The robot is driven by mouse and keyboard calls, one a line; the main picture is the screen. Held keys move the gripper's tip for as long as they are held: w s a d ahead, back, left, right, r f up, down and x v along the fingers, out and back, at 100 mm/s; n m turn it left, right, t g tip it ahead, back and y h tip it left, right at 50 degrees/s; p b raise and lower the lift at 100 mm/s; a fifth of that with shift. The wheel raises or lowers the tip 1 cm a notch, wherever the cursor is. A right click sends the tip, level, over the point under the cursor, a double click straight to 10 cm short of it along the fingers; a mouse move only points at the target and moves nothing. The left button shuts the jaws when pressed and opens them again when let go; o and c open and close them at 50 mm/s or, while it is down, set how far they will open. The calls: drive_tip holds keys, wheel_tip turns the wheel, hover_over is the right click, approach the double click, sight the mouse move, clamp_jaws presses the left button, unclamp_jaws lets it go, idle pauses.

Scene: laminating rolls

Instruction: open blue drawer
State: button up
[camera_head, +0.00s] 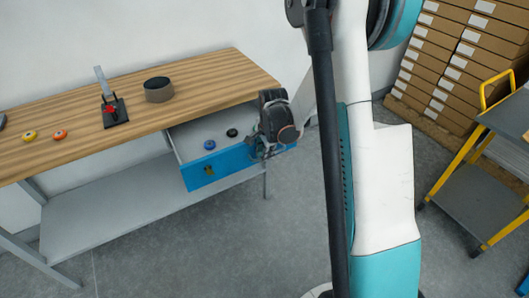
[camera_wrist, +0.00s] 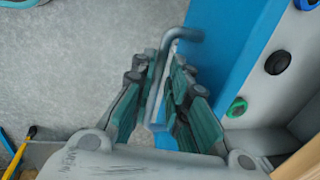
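The blue drawer (camera_head: 225,165) is pulled out below the wooden tabletop, with its grey inside and a few small rolls showing. In the wrist view its blue front (camera_wrist: 235,40) runs down beside my gripper (camera_wrist: 164,62). A bent grey metal handle (camera_wrist: 183,35) stands out from that front. My gripper's two teal-padded fingers lie on either side of the handle bar and close in on it. In the head view my gripper (camera_head: 268,150) is at the right part of the drawer front, and the handle there is mostly hidden.
In the drawer are a blue roll (camera_head: 209,145), a black roll (camera_head: 232,132) and a green roll (camera_wrist: 237,107). A yellow-framed cart (camera_head: 475,190) and stacked boxes stand right. The floor before the drawer is clear.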

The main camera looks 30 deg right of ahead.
idle(0.3)
wheel_tip(320, 180, up, 12)
drive_tip(key=s, duration=0.2)
idle(0.4)
drive_tip(key=shift+s+f, duration=0.1)
idle(0.3)
